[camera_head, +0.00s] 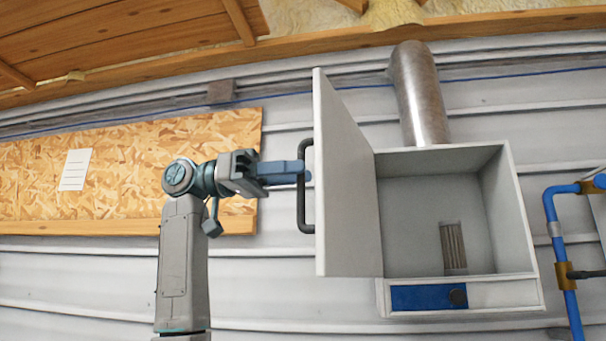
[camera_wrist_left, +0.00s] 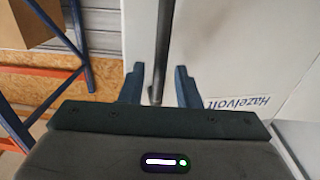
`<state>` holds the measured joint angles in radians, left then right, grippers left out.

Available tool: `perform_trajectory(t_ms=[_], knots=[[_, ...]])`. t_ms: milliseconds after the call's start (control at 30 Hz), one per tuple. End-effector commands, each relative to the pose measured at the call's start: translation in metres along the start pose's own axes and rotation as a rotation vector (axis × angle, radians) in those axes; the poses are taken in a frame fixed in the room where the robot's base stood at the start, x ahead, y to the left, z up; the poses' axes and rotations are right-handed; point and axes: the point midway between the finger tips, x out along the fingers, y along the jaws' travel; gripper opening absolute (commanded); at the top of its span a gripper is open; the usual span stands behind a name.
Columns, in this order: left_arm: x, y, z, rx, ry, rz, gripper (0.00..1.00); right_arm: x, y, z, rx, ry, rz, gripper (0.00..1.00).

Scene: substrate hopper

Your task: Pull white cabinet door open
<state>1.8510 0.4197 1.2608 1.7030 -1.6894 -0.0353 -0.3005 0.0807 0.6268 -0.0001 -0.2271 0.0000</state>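The white cabinet door (camera_head: 346,185) stands wide open, swung out to the left of the white cabinet (camera_head: 508,215), whose grey interior shows. A dark bar handle (camera_head: 302,215) is on the door's outer face. My left gripper (camera_head: 300,172) is at the handle, with its blue fingers reaching it from the left. In the left wrist view, the handle (camera_wrist_left: 161,45) runs between the two fingers (camera_wrist_left: 160,84), with a visible gap on each side. The left gripper is open around the handle. The door's face (camera_wrist_left: 240,45) bears a "Hazelvolt" label. My right gripper is not in view.
A metal duct (camera_head: 418,95) rises from the cabinet top. A blue pipe (camera_head: 562,250) runs at the right. A chipboard panel (camera_head: 120,165) with a paper sheet is on the wall at left. Blue and orange racking (camera_wrist_left: 60,60) shows in the left wrist view.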

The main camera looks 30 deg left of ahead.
Motion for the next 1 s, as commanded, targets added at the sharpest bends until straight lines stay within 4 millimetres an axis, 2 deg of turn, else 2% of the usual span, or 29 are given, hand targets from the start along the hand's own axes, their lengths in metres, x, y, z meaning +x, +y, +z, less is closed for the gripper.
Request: perform_trajectory(t_ms=[33,200,400,600,1000], knots=[[-0.012,0.001,0.002,0.001,0.001,-0.002,0.29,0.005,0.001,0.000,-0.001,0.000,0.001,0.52],[-0.048,0.001,0.001,0.000,0.002,-0.002,0.29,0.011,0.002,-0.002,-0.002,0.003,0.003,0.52],[-0.076,0.001,0.000,-0.001,0.001,0.000,0.29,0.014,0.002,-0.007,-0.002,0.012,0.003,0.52],[-0.085,0.001,0.000,0.001,0.000,0.001,0.29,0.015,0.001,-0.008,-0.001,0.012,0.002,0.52],[-0.085,0.000,0.000,0.000,0.000,0.000,0.29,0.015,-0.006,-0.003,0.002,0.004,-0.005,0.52]])
